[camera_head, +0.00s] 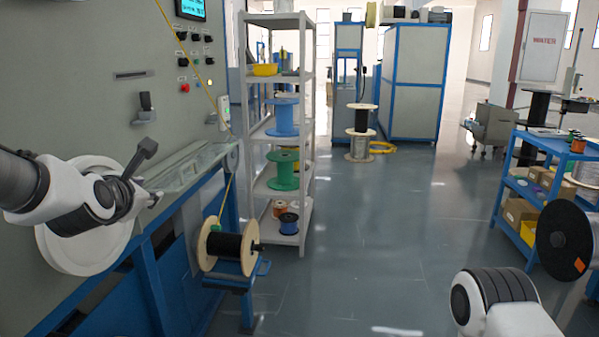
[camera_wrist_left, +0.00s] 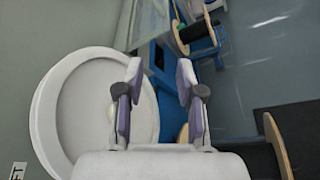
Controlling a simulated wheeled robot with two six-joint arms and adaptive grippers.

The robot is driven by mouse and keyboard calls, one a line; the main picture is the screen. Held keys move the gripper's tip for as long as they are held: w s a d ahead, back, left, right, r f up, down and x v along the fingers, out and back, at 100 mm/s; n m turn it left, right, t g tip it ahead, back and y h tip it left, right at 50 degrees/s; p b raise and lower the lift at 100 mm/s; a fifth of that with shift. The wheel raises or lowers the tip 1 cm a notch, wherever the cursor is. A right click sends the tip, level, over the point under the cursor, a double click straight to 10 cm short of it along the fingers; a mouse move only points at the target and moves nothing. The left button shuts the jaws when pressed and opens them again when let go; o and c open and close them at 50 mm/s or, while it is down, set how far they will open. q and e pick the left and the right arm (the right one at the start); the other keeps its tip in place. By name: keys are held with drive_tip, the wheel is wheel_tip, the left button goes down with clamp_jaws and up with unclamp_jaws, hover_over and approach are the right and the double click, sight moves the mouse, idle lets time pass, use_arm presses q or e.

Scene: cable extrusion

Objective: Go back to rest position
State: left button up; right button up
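My left gripper (camera_wrist_left: 159,75) is open in the left wrist view, with its two grey-purple fingers apart and nothing between them. In the head view my left arm comes in from the left, in front of a large white disc (camera_head: 85,245) on the grey machine. The disc also shows left of the fingers in the wrist view (camera_wrist_left: 85,110). My right arm shows only in part at the bottom right of the head view; its gripper is out of view.
A wooden spool with black cable (camera_head: 228,247) sits on a blue stand below the machine's rail. A grey shelf (camera_head: 290,185) holds blue and green spools. A blue rack (camera_head: 515,190) and a black spool (camera_head: 566,240) stand at the right. The middle floor is clear.

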use_arm(q)
drive_tip(key=s+d+f+m+g, duration=0.1)
drive_tip(key=s+f+m+g, duration=0.2)
drive_tip(key=f, duration=0.7)
drive_tip(key=s+f+m+g, duration=0.1)
drive_tip(key=s+f+m, duration=0.3)
drive_tip(key=f, duration=0.7)
drive_tip(key=s+d+f+m+g, duration=0.15)
drive_tip(key=f+m, duration=0.35)
drive_tip(key=f, duration=0.5)
drive_tip(key=s+f+m+g+h, duration=0.1)
drive_tip(key=s+f+m+g, duration=0.4)
drive_tip(key=s+f+m, duration=0.7)
drive_tip(key=s+d+f+m+g, duration=0.1)
drive_tip(key=s+f+m+g, duration=0.1)
drive_tip(key=s+f, duration=0.5)
drive_tip(key=s+d+f+m+g, duration=0.1)
drive_tip(key=s+f+m+g, duration=0.15)
drive_tip(key=s, duration=0.85)
wheel_tip(320, 180, up, 16)
drive_tip(key=s+p, duration=0.1)
drive_tip(key=p, duration=1.5)
drive_tip(key=shift+f+m+t+p, duration=0.25)
drive_tip(key=shift+m+t+p, duration=0.1)
drive_tip(key=shift+t, duration=0.05)
use_arm(e)
wheel_tip(320, 180, up, 17)
drive_tip(key=shift+s+f, duration=0.15)
drive_tip(key=shift+s, duration=0.15)
drive_tip(key=shift+s, duration=0.1)
